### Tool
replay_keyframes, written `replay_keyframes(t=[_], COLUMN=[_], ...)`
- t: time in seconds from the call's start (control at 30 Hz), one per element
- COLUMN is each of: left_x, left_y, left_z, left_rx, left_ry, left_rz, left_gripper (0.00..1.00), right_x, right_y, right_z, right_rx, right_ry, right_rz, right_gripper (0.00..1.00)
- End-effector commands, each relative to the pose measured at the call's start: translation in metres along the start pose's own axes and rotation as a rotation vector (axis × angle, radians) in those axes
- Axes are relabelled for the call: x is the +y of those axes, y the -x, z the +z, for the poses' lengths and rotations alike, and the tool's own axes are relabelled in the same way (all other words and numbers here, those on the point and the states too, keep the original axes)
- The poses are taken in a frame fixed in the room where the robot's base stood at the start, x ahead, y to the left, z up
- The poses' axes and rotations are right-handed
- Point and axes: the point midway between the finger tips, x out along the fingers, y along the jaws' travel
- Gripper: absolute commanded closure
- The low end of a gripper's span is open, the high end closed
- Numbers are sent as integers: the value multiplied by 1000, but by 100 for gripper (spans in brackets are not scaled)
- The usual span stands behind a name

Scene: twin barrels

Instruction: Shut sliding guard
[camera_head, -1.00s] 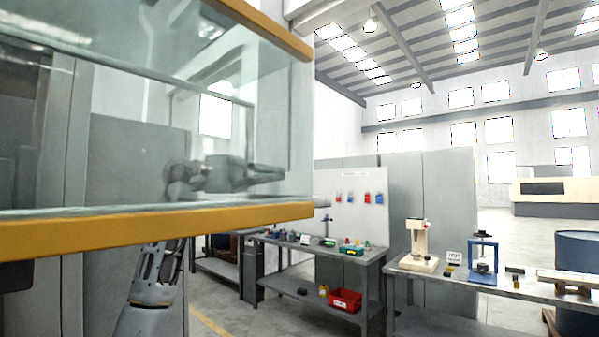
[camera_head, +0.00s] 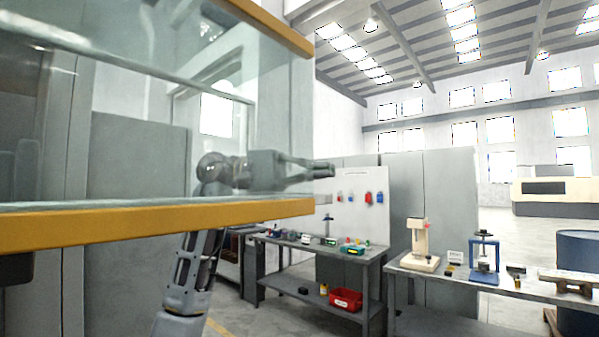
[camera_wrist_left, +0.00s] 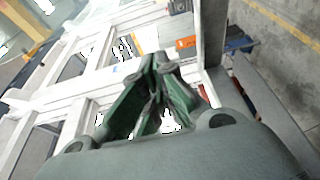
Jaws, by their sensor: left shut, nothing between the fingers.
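The sliding guard (camera_head: 140,222) is a clear panel with yellow-orange edges, filling the left of the head view. My left arm comes up from below it and shows partly through the glass. My left gripper (camera_head: 328,171) is shut and empty, pointing right, its tip just past the right edge of the glass. In the left wrist view its dark green fingers (camera_wrist_left: 158,75) meet at the tips with nothing between them. I cannot tell whether the gripper touches the guard. My right gripper is not in view.
A grey workbench (camera_head: 318,249) with small parts and a red bin (camera_head: 346,299) stands behind. A second bench at right holds a cream press (camera_head: 420,245) and a blue press (camera_head: 484,258). A blue barrel (camera_head: 580,275) stands at the far right.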

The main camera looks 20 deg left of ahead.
Motion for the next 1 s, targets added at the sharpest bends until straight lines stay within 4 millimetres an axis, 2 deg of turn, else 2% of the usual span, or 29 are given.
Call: replay_keyframes(t=[0.2,0.4,1.0], left_x=[-1,0,0], left_y=[9,13,16], left_z=[23,35,42], left_rx=[0,0,1], left_ry=[-2,-2,-1], left_rz=[-1,0,0], left_gripper=[100,100,100], right_x=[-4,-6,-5], right_y=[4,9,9], right_z=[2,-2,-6], right_rx=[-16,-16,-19], right_ry=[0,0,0], right_rz=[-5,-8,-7], right_gripper=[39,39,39])
